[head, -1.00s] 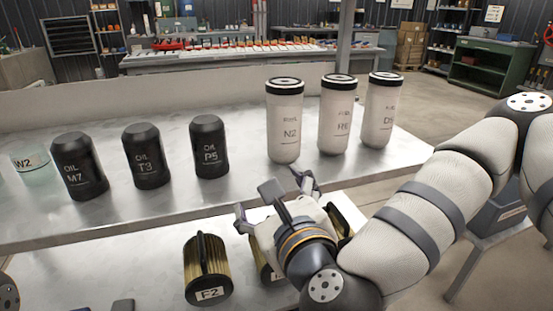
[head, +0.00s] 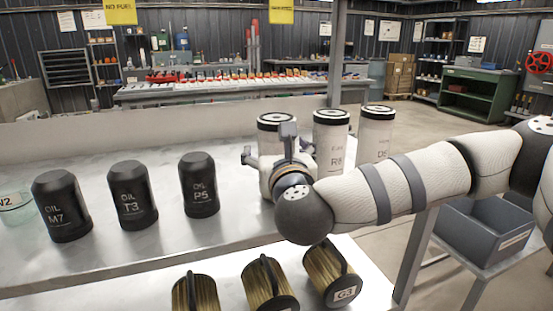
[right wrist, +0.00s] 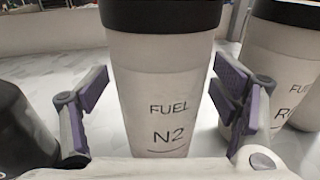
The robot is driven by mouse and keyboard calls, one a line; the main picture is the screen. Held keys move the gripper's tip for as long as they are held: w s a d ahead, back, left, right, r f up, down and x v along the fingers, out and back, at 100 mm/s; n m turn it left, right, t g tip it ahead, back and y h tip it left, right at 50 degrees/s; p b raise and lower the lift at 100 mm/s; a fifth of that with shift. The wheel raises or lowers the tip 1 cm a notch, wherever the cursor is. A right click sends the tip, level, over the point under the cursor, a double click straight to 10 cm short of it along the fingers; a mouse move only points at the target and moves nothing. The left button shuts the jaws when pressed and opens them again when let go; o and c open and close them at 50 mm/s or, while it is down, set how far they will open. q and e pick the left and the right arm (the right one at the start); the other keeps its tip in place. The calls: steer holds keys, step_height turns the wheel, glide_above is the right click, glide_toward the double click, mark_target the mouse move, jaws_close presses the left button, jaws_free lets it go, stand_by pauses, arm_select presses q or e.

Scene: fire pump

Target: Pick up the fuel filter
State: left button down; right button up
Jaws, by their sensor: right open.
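Three white fuel filters with black-rimmed tops stand upright at the right end of the metal shelf. The left one (head: 277,122), marked N2, is mostly hidden behind my right gripper (head: 268,157) in the head view. The middle fuel filter (head: 331,141) and the right fuel filter (head: 375,134) stand beside it. In the right wrist view, the fuel filter N2 (right wrist: 165,95) stands between the two open, purple-padded fingers of my right gripper (right wrist: 160,110). A gap shows on each side of it. My left gripper is not in view.
Three black oil filters (head: 130,194) stand to the left on the shelf, with a pale jar (head: 16,209) at the far left. Several pleated brass-coloured filters (head: 330,272) sit on the lower shelf. A grey bin (head: 487,235) stands at the right.

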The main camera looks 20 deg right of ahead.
steer(key=c, duration=1.5)
steer(key=shift+r, duration=0.1)
steer(key=shift+c, duration=1.1)
